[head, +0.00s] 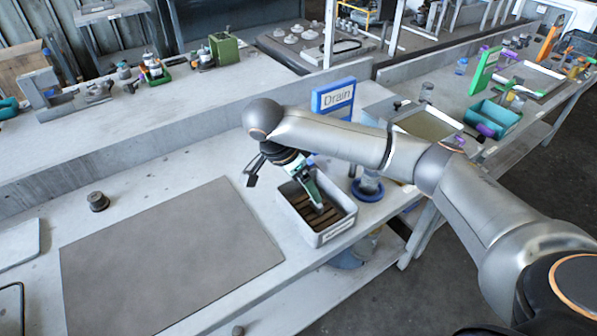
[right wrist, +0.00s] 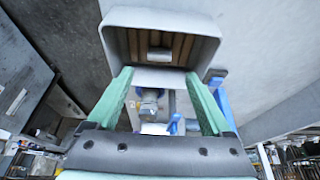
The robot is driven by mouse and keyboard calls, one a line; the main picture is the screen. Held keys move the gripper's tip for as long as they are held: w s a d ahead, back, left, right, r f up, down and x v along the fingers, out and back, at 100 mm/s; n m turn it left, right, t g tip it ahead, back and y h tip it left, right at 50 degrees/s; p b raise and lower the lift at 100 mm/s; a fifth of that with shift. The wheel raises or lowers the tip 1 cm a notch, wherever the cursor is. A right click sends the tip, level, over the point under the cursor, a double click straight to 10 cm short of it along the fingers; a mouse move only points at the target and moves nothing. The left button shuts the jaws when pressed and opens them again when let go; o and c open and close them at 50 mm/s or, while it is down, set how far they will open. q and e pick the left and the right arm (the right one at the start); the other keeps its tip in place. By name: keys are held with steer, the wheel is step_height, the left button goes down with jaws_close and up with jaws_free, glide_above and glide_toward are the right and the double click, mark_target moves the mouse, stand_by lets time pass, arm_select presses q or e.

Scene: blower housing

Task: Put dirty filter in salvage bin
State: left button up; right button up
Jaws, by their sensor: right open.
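A grey open bin (head: 335,232) with a label on its front wall stands near the table's front edge. A brown, slatted piece (head: 312,208), which looks like the dirty pleated filter, lies inside it. The brown strips (right wrist: 178,47) also show inside the bin (right wrist: 112,40) in the right wrist view, with a pale block across them. My right gripper (head: 317,204) points down over the bin. In the right wrist view its green fingers (right wrist: 159,74) are spread apart with nothing between them. Part of the bin's inside is hidden by a finger. My left gripper is not in view.
A grey mat (head: 170,260) covers the table left of the bin. A small dark knob (head: 97,201) stands behind the mat. A blue Drain sign (head: 334,97) and a container on a blue ring (head: 368,190) stand beyond and right of the bin.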

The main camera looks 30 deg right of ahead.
steer(key=shift+v, duration=2.1)
